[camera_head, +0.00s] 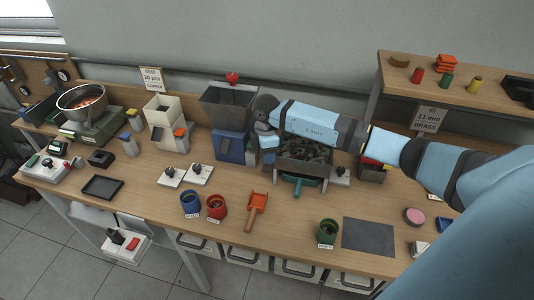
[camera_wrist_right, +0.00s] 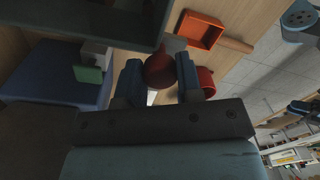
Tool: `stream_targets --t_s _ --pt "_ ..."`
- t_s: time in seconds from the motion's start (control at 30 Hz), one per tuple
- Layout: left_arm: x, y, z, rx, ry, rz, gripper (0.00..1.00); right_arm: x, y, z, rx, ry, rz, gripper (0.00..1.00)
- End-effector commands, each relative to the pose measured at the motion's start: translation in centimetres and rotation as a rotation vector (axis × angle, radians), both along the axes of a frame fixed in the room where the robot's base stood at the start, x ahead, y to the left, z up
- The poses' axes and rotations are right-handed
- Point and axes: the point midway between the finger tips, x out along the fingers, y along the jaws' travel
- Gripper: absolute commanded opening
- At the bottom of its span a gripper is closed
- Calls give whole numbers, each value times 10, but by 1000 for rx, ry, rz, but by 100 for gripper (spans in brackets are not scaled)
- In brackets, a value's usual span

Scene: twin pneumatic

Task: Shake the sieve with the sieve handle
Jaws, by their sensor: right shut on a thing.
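The sieve (camera_head: 318,152) is a grey tray full of dark pieces, standing on a frame at the middle of the table. My right gripper (camera_head: 267,158) is at the left side of the sieve, partly hidden by its own wrist. In the right wrist view, the blue fingers of this gripper (camera_wrist_right: 161,85) are shut on a dark red rounded knob, the sieve handle (camera_wrist_right: 160,70). The underside of a dark tray, which looks like the sieve (camera_wrist_right: 85,14), shows at the top of that view. My left gripper is not in view.
A blue machine with a grey hopper (camera_head: 228,103) stands close left of the gripper. A teal-handled piece (camera_head: 298,186) juts out below the sieve. A blue cup (camera_head: 190,204), a red cup (camera_head: 216,207) and an orange scoop (camera_head: 257,203) lie in front. A shelf (camera_head: 400,78) stands right.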

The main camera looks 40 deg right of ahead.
Motion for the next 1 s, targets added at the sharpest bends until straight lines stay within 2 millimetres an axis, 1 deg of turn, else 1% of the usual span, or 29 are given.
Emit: stream_targets --t_s 0.07,0.1,0.17,0.2,0.47,0.57,0.67,0.73,1.0 --pt "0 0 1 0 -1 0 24 2 1 3 4 -6 1 0" --pt "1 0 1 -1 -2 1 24 2 1 3 4 -6 1 40" --pt "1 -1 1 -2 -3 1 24 1 1 3 4 -5 2 54" --pt "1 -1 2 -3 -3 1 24 1 1 2 4 -5 2 59" --pt "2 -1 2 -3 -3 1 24 1 1 2 2 -3 1 59" --pt "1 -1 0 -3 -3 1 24 1 1 7 3 -4 2 59" --pt "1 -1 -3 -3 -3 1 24 2 0 19 2 -6 3 59" --pt "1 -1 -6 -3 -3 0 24 2 0 32 1 -7 3 59" --pt "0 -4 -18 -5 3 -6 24 5 0 95 1 -7 2 59"
